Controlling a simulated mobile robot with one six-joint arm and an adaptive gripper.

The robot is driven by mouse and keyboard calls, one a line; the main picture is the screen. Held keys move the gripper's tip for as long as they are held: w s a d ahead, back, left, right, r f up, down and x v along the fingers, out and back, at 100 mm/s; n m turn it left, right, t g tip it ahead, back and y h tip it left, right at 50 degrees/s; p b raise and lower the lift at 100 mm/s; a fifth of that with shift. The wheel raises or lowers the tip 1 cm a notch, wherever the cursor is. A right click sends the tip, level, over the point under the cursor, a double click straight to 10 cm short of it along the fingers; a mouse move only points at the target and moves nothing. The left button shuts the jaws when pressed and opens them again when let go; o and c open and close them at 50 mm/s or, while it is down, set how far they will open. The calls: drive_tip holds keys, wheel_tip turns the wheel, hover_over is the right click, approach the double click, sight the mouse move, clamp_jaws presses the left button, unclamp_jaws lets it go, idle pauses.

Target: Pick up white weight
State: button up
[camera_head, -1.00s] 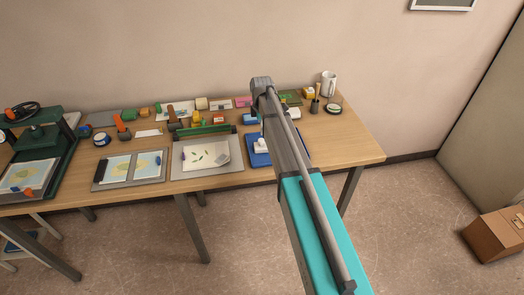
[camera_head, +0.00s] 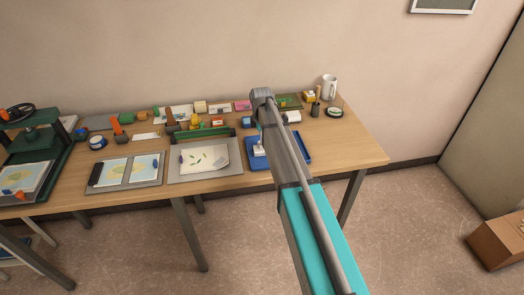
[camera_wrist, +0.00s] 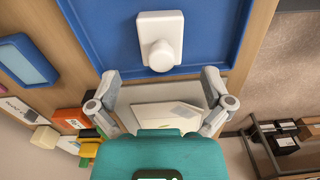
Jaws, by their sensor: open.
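The white weight (camera_wrist: 158,38) is a rounded rectangular block with a round knob, inside a blue tray (camera_wrist: 108,38). In the head view the weight (camera_head: 259,151) shows just left of my arm, and the tray (camera_head: 257,164) is partly covered by the arm. My gripper (camera_wrist: 161,80) is open and empty in the wrist view. Its two fingers are spread below the weight in the picture, apart from it. In the head view the fingers are hidden behind my arm.
A board with a paper sheet (camera_head: 206,159) lies left of the tray, with a map board (camera_head: 127,170) beyond it. Small blocks and stamps crowd the table's back. A white mug (camera_head: 329,87) stands at the back right. The table's right front is clear.

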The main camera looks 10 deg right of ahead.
sight(261, 147)
drive_tip(key=shift+f, duration=0.15)
drive_tip(key=shift+a+f+b, duration=0.1)
drive_tip(key=shift+f+b, duration=2.4)
drive_tip(key=shift+b, duration=0.15)
drive_tip(key=c, duration=1.3)
drive_tip(key=shift+o, duration=0.2)
drive_tip(key=shift+r+p, duration=0.25)
drive_tip(key=shift+p, duration=0.05)
wheel_tip(261, 147, up, 2)
drive_tip(key=shift+r+p, duration=0.1)
drive_tip(key=shift+p, duration=0.95)
drive_tip(key=s+a+r+p, duration=0.2)
drive_tip(key=s+r+p, duration=0.8)
drive_tip(key=s, duration=0.3)
drive_tip(key=shift+s+a+r, duration=0.2)
drive_tip(key=shift+s+a, duration=0.15)
drive_tip(key=shift+s, duration=0.05)
